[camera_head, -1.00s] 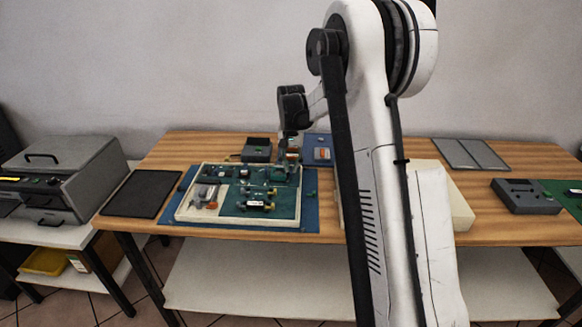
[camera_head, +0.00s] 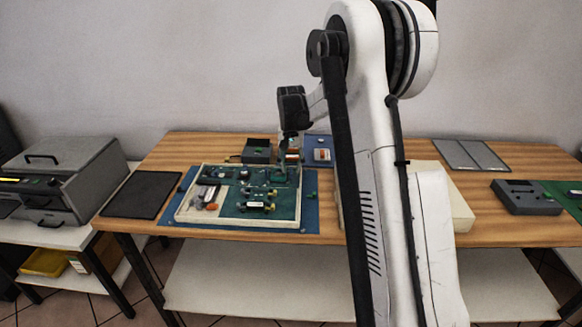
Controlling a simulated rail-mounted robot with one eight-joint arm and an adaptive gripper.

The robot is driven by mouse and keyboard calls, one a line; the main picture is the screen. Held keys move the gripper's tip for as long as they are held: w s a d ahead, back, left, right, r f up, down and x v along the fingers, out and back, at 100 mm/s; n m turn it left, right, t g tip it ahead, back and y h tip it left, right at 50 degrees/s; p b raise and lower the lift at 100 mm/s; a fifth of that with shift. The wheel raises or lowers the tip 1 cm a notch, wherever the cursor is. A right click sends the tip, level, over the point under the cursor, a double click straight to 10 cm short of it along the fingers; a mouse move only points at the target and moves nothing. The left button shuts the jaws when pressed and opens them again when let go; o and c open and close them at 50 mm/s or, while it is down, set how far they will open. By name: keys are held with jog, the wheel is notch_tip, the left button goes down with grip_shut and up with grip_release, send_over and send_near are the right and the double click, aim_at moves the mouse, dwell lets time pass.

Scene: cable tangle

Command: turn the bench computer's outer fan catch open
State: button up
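The bench computer (camera_head: 241,221) is an open, pale-rimmed tray with green boards inside, lying on a blue mat on the wooden table. Several small parts sit in it, among them dark and yellowish pieces near its middle and grey and orange ones at its left. The outer fan catch is too small to make out. My gripper (camera_head: 286,160) hangs at the back right part of the bench computer, pointing down. Its fingertips are small and blurred, so I cannot tell whether they are open or touching anything.
A black mat (camera_head: 142,194) lies at left, beside a grey machine (camera_head: 68,180). A grey device (camera_head: 526,197) sits at right. My arm hides the table's middle.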

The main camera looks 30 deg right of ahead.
aim_at(291, 169)
notch_tip(291, 169, up, 12)
dwell(0.5)
dwell(0.3)
jog(key=s+a+r+n+t, duration=0.2)
jog(key=s+a+r, duration=0.2)
jog(key=s+a, duration=0.4)
jog(key=s+a+r+n+t, duration=0.1)
jog(key=s+a+r+t, duration=0.1)
jog(key=s+a+r, duration=0.5)
jog(key=s+a+f+n+t, duration=0.1)
jog(key=s+a+f, duration=0.1)
jog(key=s, duration=0.4)
jog(key=s+a+f+n+t, duration=0.1)
jog(key=s+a+f, duration=0.1)
jog(key=s+f, duration=0.2)
jog(key=s+a+f+n+t, duration=0.1)
jog(key=s+a+f, duration=0.1)
jog(key=s, duration=0.8)
jog(key=shift+f, duration=0.5)
